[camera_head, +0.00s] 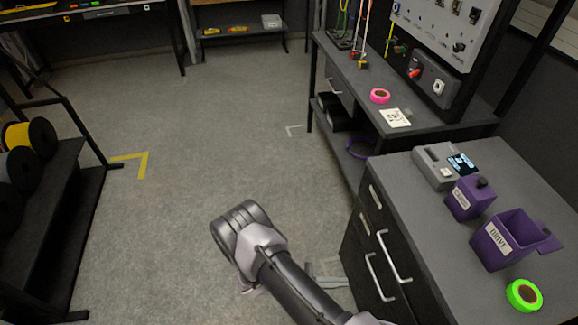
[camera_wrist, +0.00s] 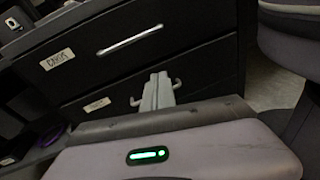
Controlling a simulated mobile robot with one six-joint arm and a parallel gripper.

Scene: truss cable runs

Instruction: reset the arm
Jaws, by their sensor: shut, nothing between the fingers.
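My gripper (camera_wrist: 158,88) shows in the wrist view as two light grey fingers side by side, shut with nothing between them. It points at the black drawer cabinet (camera_wrist: 205,67); I cannot tell how far off the drawer front is. In the head view my arm (camera_head: 290,283) reaches up from the bottom edge over the floor, bent at a dark grey joint. It is left of the cabinet (camera_head: 388,205). Most of my gripper is hidden behind the arm there.
On the cabinet stand a grey device (camera_head: 437,168), a small purple box (camera_head: 469,198), a purple bin (camera_head: 508,240) and a green tape roll (camera_head: 524,295). A bench (camera_head: 345,65) with pink tape (camera_head: 380,96) stands behind. Spools (camera_head: 30,135) sit at left. Middle floor is clear.

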